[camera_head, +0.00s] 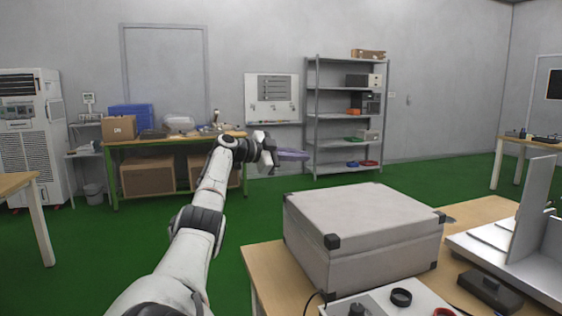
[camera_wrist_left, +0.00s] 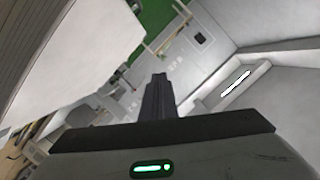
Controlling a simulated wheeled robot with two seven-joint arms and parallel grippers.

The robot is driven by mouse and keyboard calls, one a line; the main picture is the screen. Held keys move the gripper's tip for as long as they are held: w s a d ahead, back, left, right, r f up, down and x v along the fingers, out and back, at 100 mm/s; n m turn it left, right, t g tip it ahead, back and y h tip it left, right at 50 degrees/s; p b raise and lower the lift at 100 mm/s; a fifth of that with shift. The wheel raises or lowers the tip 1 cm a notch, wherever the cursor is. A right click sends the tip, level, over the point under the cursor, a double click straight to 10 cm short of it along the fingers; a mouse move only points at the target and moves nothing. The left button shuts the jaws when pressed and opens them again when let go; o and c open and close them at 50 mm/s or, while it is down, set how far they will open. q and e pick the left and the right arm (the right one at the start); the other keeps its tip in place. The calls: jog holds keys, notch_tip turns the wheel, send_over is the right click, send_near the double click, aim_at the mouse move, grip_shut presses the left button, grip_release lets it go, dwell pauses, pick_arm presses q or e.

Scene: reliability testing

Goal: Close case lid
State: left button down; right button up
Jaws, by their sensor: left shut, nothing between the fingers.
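The grey case (camera_head: 362,232) with black corner caps sits on the wooden table at the lower right of the head view. Its lid (camera_head: 360,208) lies flat on top, and I see no open gap on the sides in view. My left arm reaches forward from the bottom. My left gripper (camera_head: 268,161) is in the air to the left of and beyond the case, apart from it in the picture. In the left wrist view its dark fingers (camera_wrist_left: 157,97) are together with nothing between them. My right gripper is in neither view.
A white panel with a black ring (camera_head: 401,297) is at the case's front. A dark block (camera_head: 490,291) and a silver fixture (camera_head: 533,215) stand to the right. A green-framed bench (camera_head: 150,143) and metal shelves (camera_head: 345,116) are at the back. Green floor lies between.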

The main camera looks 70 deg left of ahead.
pick_arm(q)
jog(key=b+v, duration=0.5)
jog(key=v, duration=0.3)
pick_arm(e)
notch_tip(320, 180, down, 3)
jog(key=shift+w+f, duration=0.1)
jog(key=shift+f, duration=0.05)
